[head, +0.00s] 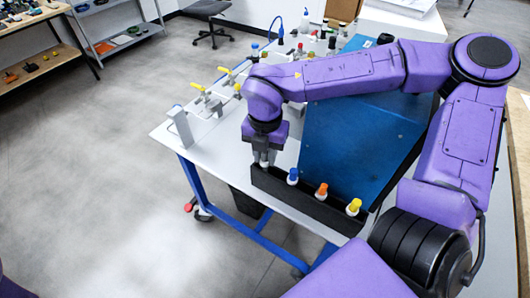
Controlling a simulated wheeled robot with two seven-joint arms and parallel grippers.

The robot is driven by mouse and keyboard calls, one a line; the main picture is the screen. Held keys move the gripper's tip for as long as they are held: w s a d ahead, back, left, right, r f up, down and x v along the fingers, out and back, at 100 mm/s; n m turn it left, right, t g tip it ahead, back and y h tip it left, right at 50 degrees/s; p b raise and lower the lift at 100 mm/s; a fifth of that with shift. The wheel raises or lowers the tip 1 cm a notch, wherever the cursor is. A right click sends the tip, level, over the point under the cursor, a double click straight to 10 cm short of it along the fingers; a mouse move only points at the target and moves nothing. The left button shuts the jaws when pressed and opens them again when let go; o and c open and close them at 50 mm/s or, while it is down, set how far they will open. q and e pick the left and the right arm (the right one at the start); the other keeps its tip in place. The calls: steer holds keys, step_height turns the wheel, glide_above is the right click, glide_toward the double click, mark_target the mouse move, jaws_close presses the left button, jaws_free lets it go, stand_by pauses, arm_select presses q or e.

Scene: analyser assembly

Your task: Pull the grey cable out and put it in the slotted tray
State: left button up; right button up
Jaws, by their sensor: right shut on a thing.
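My right gripper (263,154) points down at the left end of the black slotted tray (335,219). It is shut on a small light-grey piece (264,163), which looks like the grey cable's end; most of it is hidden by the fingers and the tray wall. I cannot tell whether it touches the tray. The tray holds a blue-topped plug (292,177), an orange-topped plug (321,190) and a yellow-topped plug (353,207), upright in a row. My left gripper is not in view.
A large blue panelled box (355,150) stands right behind the tray. White stands with yellow-handled valves (199,88) and a grey bracket (180,127) stand on the white table (165,133) to the left. Several coloured-top bottles crowd the back.

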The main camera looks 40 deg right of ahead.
steer(key=shift+s+a+f+b, duration=0.1)
steer(key=shift+s+f+b, duration=0.1)
steer(key=shift+f, duration=0.25)
steer(key=shift+s+a+f+b, duration=0.1)
steer(key=shift+s+f+b, duration=0.1)
steer(key=shift+f, duration=0.25)
jaws_close()
steer(key=o, duration=1.1)
jaws_free()
steer(key=r+p, duration=0.2)
steer(key=p, duration=0.1)
steer(key=w+d+r+p, duration=0.1)
steer(key=r, duration=0.1)
steer(key=shift+d+r, duration=0.1)
steer(key=r+p, duration=0.2)
steer(key=r, duration=0.1)
steer(key=shift+a+p, duration=0.3)
steer(key=shift+p, duration=0.1)
steer(key=shift+d+f, duration=0.1)
steer(key=shift+d, duration=0.05)
